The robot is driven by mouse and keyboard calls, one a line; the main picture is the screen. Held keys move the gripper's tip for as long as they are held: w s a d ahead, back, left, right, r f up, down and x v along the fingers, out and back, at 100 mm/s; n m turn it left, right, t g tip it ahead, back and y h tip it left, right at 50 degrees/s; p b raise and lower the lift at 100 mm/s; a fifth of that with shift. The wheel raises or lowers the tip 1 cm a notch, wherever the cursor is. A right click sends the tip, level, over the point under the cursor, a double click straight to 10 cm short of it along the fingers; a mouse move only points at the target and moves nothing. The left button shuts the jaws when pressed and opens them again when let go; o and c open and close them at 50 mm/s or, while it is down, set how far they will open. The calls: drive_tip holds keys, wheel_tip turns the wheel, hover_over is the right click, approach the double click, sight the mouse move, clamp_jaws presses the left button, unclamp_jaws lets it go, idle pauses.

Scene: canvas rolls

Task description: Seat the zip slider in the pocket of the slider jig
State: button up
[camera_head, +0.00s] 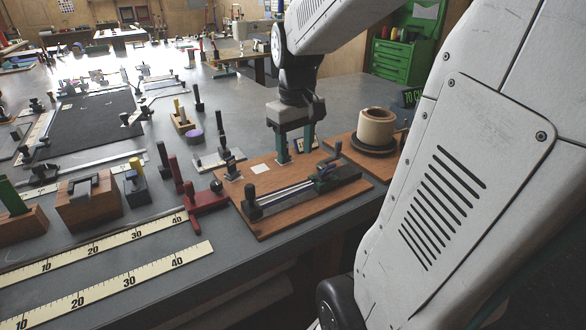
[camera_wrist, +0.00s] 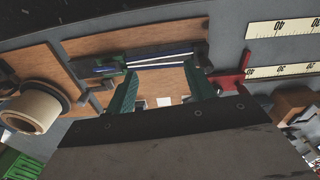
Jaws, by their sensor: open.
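My gripper (camera_head: 297,153) is open above a wooden board (camera_head: 262,222), with its two green fingers pointing down. In the wrist view the fingers (camera_wrist: 160,74) stand apart with nothing seen held between them. A long dark fixture (camera_head: 290,196) with pale parallel strips and a green clamp-like part (camera_head: 326,180) lies along the board's near side; it also shows beyond the fingertips in the wrist view (camera_wrist: 160,58). A small white square (camera_head: 260,169) lies on the board left of the gripper. I cannot pick out the zip slider or tell which part is the slider jig's pocket.
A tan roll (camera_head: 376,128) stands on a dark round base right of the gripper. A red stand (camera_head: 204,200) is just left of the board. Rulers (camera_head: 125,280) lie along the front edge. Several small upright tools stand further left.

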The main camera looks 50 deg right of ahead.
hover_over(330, 166)
drive_tip(key=w+d, duration=0.1)
drive_tip(key=shift+m, duration=0.4)
wheel_tip(330, 166, down, 5)
drive_tip(key=shift+f, duration=0.1)
wheel_tip(330, 166, down, 7)
drive_tip(key=shift+s+f, duration=0.15)
drive_tip(key=shift+f, duration=0.05)
clamp_jaws()
drive_tip(key=shift+r, duration=0.1)
